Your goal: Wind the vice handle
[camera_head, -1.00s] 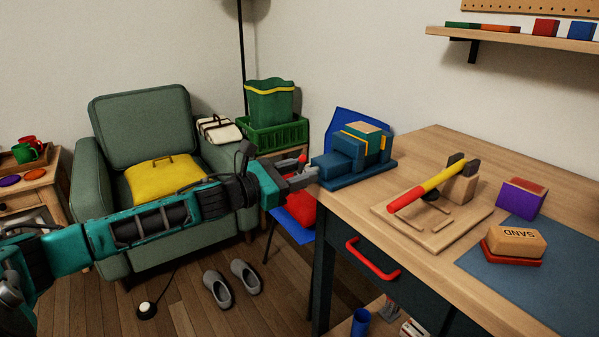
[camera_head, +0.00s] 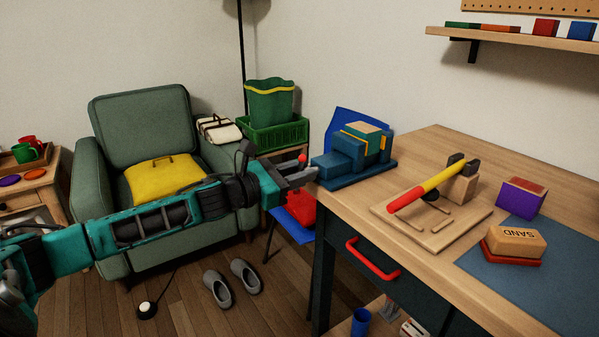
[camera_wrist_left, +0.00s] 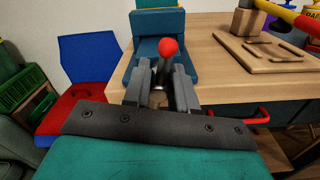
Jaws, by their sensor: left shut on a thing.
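The blue vice (camera_head: 352,155) sits on the left end of the wooden workbench (camera_head: 440,155), with a light wooden block between its jaws. Its handle (camera_head: 303,158) has a red ball end, which also shows in the left wrist view (camera_wrist_left: 168,47) standing up between the fingers. My left gripper (camera_head: 300,174) is at the front of the vice, off the bench's left edge, and is shut on the handle. In the left wrist view the gripper (camera_wrist_left: 161,88) has a finger on each side of the grey bar. My right gripper is not in view.

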